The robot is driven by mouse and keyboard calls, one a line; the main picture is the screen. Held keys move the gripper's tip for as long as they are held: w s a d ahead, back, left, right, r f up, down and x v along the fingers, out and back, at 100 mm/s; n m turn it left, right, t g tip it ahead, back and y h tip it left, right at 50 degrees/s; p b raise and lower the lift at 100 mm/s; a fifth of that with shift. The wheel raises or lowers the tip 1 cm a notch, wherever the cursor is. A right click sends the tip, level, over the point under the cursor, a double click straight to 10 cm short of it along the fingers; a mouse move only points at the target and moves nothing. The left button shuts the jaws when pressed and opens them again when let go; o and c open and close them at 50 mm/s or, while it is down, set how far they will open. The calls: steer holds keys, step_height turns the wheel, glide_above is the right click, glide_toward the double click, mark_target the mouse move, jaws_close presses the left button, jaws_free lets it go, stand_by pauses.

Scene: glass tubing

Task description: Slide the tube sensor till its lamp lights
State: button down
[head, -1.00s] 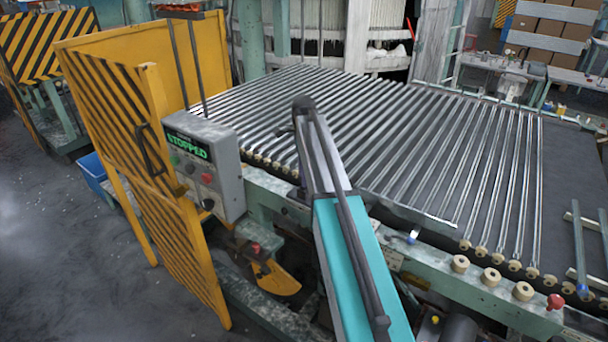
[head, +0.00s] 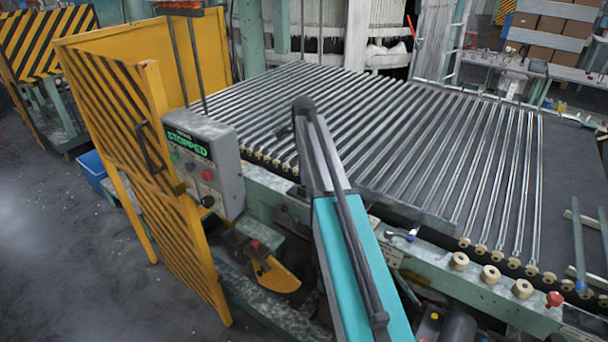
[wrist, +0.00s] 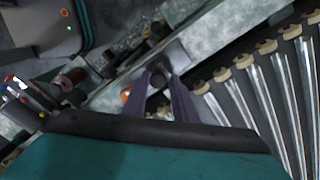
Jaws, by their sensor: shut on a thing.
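In the wrist view my gripper (wrist: 163,92) has its two dark fingers close together around a small dark round part. I take this to be the tube sensor (wrist: 157,74). It sits at the machine's rail, beside the ends of the glass tubes (wrist: 262,90). I cannot make out a lit lamp on it. In the head view my own arm hides most of the gripper and the sensor. The glass tubes (head: 490,180) lie side by side in a sloping row across the conveyor.
A grey control box (head: 205,165) reads "STOPPED" in green, left of my arm. Pale rollers (head: 490,275) line the front green rail. A blue-handled part (head: 410,236) lies on the rail right of my arm.

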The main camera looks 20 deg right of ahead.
steer(key=shift+w+a, duration=0.15)
steer(key=c, duration=1.5)
jaws_free()
steer(key=shift+c, duration=0.2)
steer(key=shift+r, duration=0.15)
step_height(320, 180, up, 14)
steer(key=b, duration=0.4)
steer(key=shift+f, duration=0.25)
steer(key=shift+c, duration=0.2)
